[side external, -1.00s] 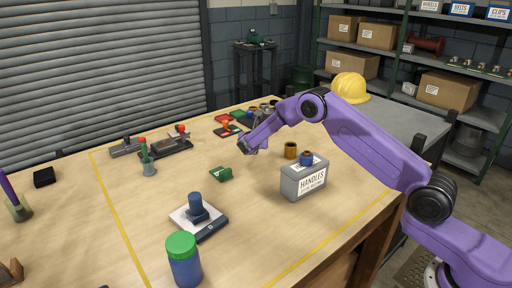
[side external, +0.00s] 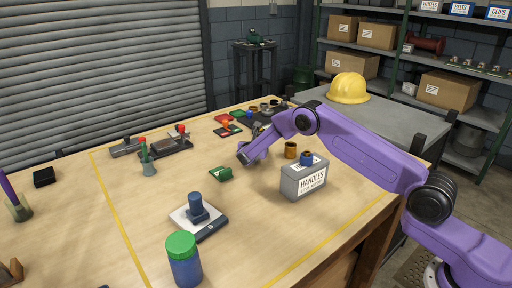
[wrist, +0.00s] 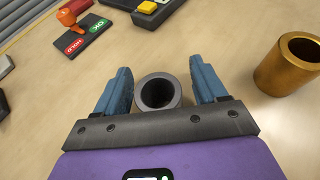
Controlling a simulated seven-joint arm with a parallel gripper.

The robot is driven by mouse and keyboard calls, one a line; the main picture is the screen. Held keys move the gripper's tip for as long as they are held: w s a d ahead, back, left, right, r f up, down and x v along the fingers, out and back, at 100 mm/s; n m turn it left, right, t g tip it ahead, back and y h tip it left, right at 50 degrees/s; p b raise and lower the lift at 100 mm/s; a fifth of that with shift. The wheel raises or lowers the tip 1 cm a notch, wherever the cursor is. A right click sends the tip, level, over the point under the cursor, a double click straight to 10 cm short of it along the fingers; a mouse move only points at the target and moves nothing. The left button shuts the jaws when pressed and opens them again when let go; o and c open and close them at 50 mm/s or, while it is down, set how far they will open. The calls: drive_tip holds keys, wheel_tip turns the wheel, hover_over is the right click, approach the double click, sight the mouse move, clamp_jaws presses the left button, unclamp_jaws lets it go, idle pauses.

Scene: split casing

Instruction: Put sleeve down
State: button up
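A dark grey sleeve (wrist: 158,92) stands upright, open end up, between the blue fingers of my gripper (wrist: 163,75) in the wrist view. A narrow gap shows at the right finger; the left finger is very close to the sleeve, and I cannot tell if it touches. The fingers look open around it. In the side view my gripper (side external: 244,157) is low over the table, behind the green part, and the grey sleeve cannot be made out there. A brass sleeve (side external: 291,150) stands to the right; it also shows in the wrist view (wrist: 287,64).
A grey box labelled HANDLES (side external: 304,180), with a blue ring on top, stands right of my gripper. A small green part (side external: 221,174) lies in front. A HOLD/OK pad with an orange stamp (wrist: 80,34) lies beyond.

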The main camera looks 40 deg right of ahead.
drive_tip(key=shift+r, duration=0.25)
drive_tip(key=v, duration=1.2)
drive_tip(key=s+a+r+m+g+y, duration=0.2)
drive_tip(key=s+r+m, duration=0.2)
drive_tip(key=s, duration=0.5)
drive_tip(key=s+a+r+m+g+y, duration=0.2)
drive_tip(key=s+r+m, duration=0.2)
drive_tip(key=s, duration=0.5)
drive_tip(key=s+d+m+g+y, duration=0.1)
drive_tip(key=s+m+g+y, duration=0.4)
drive_tip(key=s, duration=2.6)
drive_tip(key=shift+d+r+m+y, duration=0.2)
drive_tip(key=shift+d+m+y, duration=0.2)
drive_tip(key=shift+y, duration=0.3)
